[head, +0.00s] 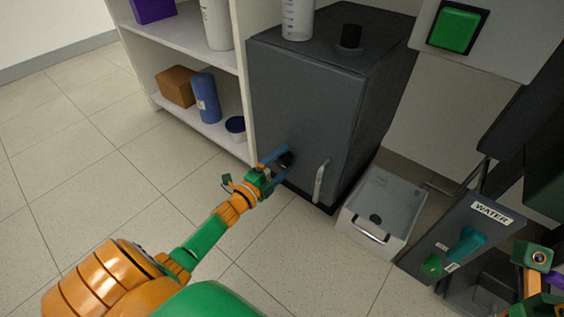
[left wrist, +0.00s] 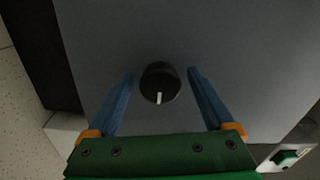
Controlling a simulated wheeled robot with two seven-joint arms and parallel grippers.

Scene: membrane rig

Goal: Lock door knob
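The dark grey cabinet door (head: 300,110) is closed and carries a small round black knob (head: 285,160) low on its left part. In the left wrist view the knob (left wrist: 160,82) has a white mark pointing toward the bottom of the picture. My left gripper (head: 277,160) is open, with its blue fingers on either side of the knob. In the left wrist view the left gripper (left wrist: 162,80) shows gaps between both fingers and the knob. My right arm shows only in part at the lower right of the head view; its fingers are not visible.
A pale door handle (head: 320,182) sticks out right of the knob. A clear bin (head: 385,205) stands on the floor to the right. A white shelf (head: 190,35) stands left of the cabinet. A panel marked WATER (head: 465,235) is at lower right. Floor at left is clear.

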